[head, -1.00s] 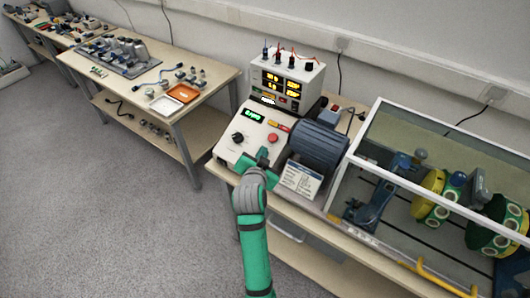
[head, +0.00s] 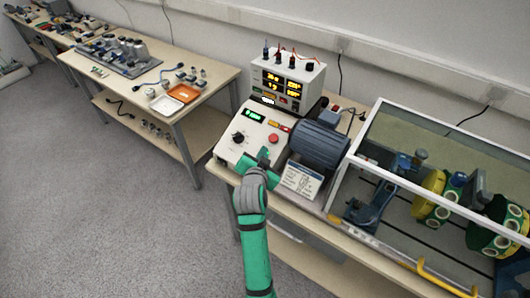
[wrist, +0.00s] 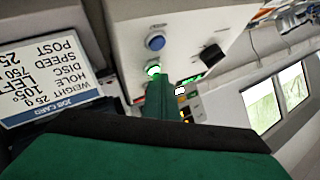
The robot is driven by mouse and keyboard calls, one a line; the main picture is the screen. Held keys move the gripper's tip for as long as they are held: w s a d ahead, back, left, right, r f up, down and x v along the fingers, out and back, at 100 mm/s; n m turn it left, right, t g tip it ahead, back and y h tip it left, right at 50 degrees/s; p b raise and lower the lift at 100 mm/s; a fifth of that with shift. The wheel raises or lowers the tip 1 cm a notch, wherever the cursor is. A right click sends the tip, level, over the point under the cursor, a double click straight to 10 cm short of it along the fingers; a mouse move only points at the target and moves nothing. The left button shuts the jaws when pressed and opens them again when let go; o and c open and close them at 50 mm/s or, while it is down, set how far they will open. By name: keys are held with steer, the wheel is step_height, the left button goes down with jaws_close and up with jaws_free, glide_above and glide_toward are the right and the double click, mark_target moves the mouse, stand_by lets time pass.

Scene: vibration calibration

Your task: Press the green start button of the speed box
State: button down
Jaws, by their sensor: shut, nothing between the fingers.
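The speed box (head: 232,154) is a white sloped panel with a green display, a black knob and a red button. My green and grey gripper (head: 263,157) is shut and empty, low over its front panel. In the wrist view, the green start button (wrist: 153,69) glows right at the tip of my gripper (wrist: 160,84). I cannot tell whether the finger touches it. A blue button (wrist: 155,41) and the black knob (wrist: 212,56) are close by. In the head view my gripper hides the green button.
A grey motor (head: 319,146) and a job card (head: 302,181) are just right of the box. A power supply (head: 287,79) stands behind it. A clear-walled enclosure with discs (head: 432,193) is at the right. Open floor (head: 100,220) lies at the left.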

steer(key=shift+s+a+r, duration=0.15)
steer(key=shift+s+r, duration=0.05)
steer(key=shift+r, duration=0.4)
steer(key=r, duration=0.1)
steer(key=s+a+r, duration=0.1)
steer(key=r, duration=0.2)
steer(key=shift+s+a+r, duration=0.15)
steer(key=shift+s+r, duration=0.1)
steer(key=shift+s, duration=0.1)
stand_by(0.7)
